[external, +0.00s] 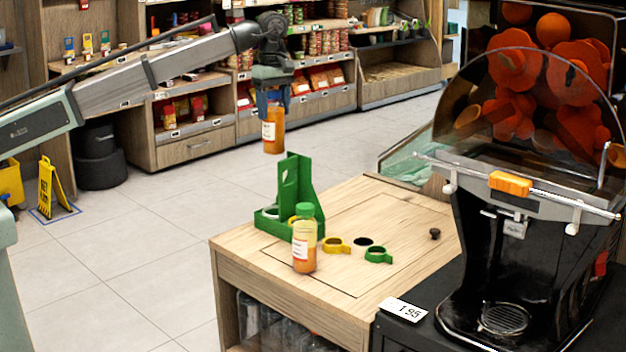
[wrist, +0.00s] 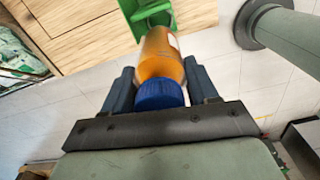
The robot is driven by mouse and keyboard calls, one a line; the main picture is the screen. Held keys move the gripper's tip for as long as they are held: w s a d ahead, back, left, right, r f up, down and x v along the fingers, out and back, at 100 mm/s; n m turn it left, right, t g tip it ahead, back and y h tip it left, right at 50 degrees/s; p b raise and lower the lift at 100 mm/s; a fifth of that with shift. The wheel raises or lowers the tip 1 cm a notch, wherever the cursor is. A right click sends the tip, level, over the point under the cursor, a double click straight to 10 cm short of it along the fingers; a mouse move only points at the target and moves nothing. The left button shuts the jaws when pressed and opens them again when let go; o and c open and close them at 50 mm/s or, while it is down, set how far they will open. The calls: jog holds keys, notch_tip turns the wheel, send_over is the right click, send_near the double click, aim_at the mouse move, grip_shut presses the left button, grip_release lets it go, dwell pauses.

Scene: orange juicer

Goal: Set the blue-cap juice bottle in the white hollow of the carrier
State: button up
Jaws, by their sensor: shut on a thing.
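The blue-cap juice bottle (external: 273,133) is orange with a pale label and hangs upright below my gripper (external: 271,98), in the air above and behind the table. In the wrist view its blue cap (wrist: 160,94) sits between the two fingers of my gripper (wrist: 161,82), which is shut on it. The green carrier (external: 305,191) stands at the table's far left corner, lower and a little right of the bottle. Its white hollow (external: 270,212) shows at its left side, with a yellow one partly hidden beside it. The carrier's green edge (wrist: 150,14) shows beyond the bottle in the wrist view.
A green-cap bottle (external: 304,245) stands right in front of the carrier. A yellow ring (external: 336,245), a black disc (external: 363,241), a green ring (external: 378,256) and a dark knob (external: 435,234) lie to the right. The juicer (external: 508,240) stands at far right.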

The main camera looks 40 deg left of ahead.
aim_at(274, 136)
notch_tip(274, 136, down, 20)
dwell(0.6)
jog(key=o, duration=1.3)
jog(key=shift+f, duration=0.1)
notch_tip(274, 136, up, 12)
jog(key=shift+r, duration=0.15)
